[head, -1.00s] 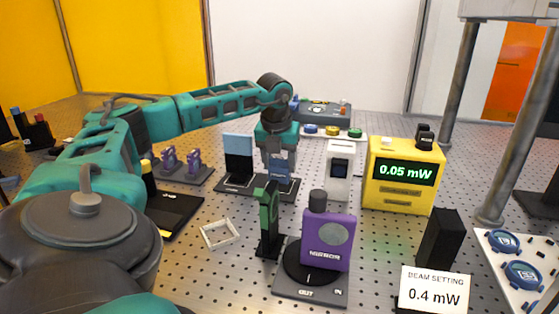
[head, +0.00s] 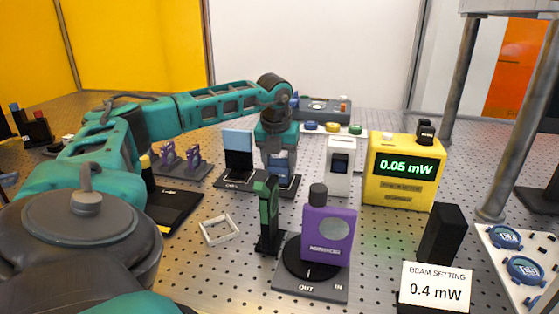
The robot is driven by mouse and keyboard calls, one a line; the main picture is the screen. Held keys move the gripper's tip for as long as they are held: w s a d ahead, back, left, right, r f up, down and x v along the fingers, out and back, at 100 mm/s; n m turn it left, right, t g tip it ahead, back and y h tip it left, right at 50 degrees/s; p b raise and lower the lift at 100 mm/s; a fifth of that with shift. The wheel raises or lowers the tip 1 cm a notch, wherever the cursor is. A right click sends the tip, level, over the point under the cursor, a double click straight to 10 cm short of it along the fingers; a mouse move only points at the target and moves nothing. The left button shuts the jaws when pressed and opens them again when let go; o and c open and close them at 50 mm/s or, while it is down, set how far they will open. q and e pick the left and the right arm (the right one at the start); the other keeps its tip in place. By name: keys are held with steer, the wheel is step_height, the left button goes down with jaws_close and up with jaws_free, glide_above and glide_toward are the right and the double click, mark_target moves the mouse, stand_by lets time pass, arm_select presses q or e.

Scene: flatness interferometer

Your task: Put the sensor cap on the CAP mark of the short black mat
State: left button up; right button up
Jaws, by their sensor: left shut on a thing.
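My left gripper (head: 279,172) is shut and points down over the right half of a low black rack (head: 227,182). A blue piece shows at its jaws, but I cannot tell what the held thing is. A light-blue plate (head: 238,143) stands upright in the rack to the left of the gripper. A black mat with yellow marks (head: 178,210) lies on the left, partly hidden by my left arm; I cannot read a CAP mark on it. I cannot pick out the sensor cap for certain. My right gripper is not in view.
A green holder (head: 267,218) and a purple mirror block (head: 328,235) stand in front of the gripper. A white sensor unit (head: 340,165) and a yellow meter (head: 403,170) stand to the right. A white square frame (head: 219,229) lies flat, with bare perforated table around it.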

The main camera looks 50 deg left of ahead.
arm_select(q)
steer(key=shift+f, duration=0.15)
steer(key=o, duration=1)
steer(key=shift+r+p, duration=2.2)
steer(key=shift+r, duration=0.35)
steer(key=shift+r+p, duration=0.4)
steer(key=shift+r, duration=0.6)
